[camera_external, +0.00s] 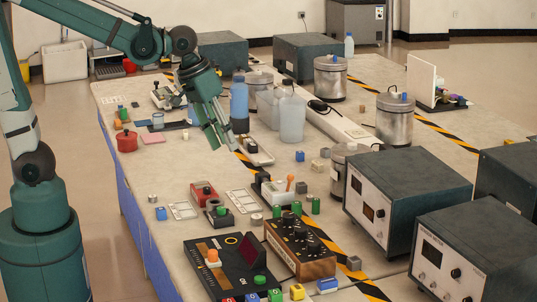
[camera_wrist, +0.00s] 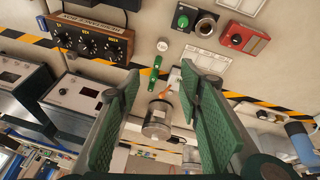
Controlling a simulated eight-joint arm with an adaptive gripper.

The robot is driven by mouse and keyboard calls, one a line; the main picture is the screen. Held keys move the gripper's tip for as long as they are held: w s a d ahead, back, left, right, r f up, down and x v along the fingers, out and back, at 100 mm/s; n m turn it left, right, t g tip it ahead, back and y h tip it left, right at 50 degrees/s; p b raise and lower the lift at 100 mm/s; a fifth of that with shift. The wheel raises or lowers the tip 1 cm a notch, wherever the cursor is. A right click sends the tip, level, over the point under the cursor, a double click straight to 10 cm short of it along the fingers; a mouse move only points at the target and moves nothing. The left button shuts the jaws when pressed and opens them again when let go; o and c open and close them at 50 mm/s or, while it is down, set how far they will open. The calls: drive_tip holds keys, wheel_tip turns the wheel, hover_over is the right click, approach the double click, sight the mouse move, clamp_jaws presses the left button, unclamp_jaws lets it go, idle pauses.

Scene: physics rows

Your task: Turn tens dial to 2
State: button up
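A wooden dial box (camera_external: 300,246) with a black top panel and several black knobs stands on the near part of the table. It also shows at the upper left of the wrist view (camera_wrist: 90,33), with its lettering upside down and a row of three knobs, the middle one (camera_wrist: 88,47) likely the tens dial. The labels and pointer settings are too small to read surely. My gripper (camera_external: 219,144) hangs above the table, behind and left of the box, well apart from it. In the wrist view its green fingers (camera_wrist: 165,95) are spread with nothing held.
A black panel (camera_external: 228,273) with an orange knob and green button stands left of the box. Grey meter units (camera_external: 410,195) stand to its right. Bottles (camera_external: 291,115) and metal cans (camera_external: 330,78) stand farther back. Small blocks lie around the box.

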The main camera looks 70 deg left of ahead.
drive_tip(key=w+d+f+n+g+p, duration=0.1)
drive_tip(key=w+d+n+g+p, duration=0.1)
drive_tip(key=w+d+p, duration=0.55)
drive_tip(key=n+g+p, duration=0.2)
drive_tip(key=p, duration=0.2)
approach(301, 228)
drive_tip(key=shift+w+a+y, duration=0.1)
drive_tip(key=shift+a+y, duration=0.1)
drive_tip(key=shift+y, duration=0.2)
drive_tip(key=shift+d+f+p, duration=0.4)
drive_tip(key=shift+d+f, duration=0.1)
drive_tip(key=shift+f, duration=0.1)
drive_tip(key=shift+f, duration=0.15)
drive_tip(key=shift+f, duration=3.75)
drive_tip(key=c, duration=0.9)
